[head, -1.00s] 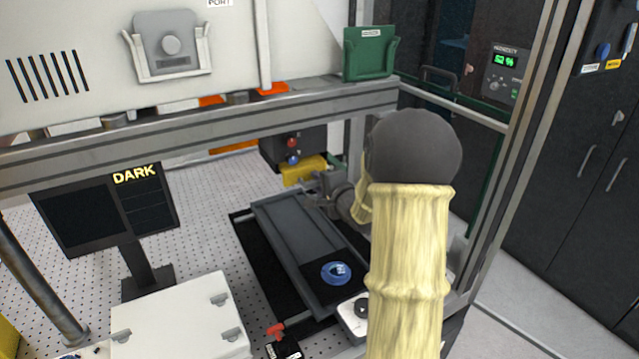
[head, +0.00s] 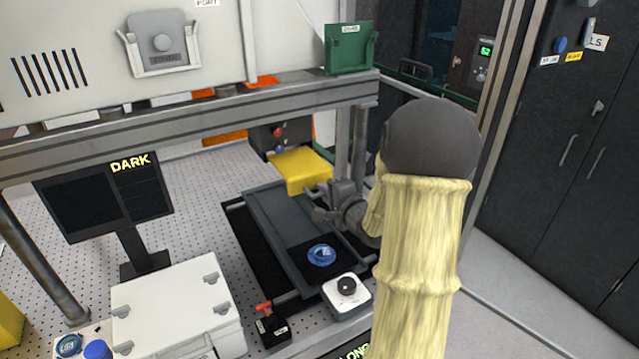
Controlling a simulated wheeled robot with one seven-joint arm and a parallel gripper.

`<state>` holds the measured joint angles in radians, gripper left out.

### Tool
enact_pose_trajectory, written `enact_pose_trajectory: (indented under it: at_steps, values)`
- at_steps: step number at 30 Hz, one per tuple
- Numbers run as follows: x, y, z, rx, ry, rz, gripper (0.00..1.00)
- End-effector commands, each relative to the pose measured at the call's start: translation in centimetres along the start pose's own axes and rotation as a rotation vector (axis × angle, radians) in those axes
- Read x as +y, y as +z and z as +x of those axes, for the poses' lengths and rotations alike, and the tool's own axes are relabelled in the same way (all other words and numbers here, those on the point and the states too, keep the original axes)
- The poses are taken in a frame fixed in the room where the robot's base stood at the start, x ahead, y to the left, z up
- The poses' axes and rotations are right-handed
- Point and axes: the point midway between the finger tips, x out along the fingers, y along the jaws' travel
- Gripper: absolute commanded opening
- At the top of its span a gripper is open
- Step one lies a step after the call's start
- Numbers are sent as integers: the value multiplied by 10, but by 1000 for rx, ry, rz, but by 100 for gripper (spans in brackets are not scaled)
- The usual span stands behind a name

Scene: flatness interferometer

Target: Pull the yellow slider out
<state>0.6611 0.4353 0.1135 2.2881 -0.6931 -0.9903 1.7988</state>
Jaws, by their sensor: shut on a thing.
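The yellow slider (head: 301,170) sticks out toward me from the dark box (head: 279,138) under the frame's cross-beam. Its broad flat top and front edge are in plain view. My gripper (head: 318,201) is at the slider's front right corner and appears shut on its front part. The exact grip is small and partly hidden by my own wrist. My arm comes in from the lower right in a pale yellow sleeve.
A grey rail stage (head: 275,215) with a blue round piece (head: 321,254) lies below the slider. The metal cross-beam (head: 200,125) runs above it. A white case (head: 175,305), a knob box (head: 346,291) and a red-topped switch (head: 268,322) stand in front. A DARK display (head: 105,200) stands left.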

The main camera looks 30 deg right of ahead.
Motion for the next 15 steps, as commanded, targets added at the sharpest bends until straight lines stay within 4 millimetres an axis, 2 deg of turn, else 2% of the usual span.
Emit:
enact_pose_trajectory:
  at_steps: [3,12,13,15]
  values:
    - [1,0,-5,-1,1,1,0]
    - [1,0,-6,-1,-1,0,0]
    - [1,0,-6,-1,-1,-1,16]
    - [1,0,-6,-1,-1,0,26]
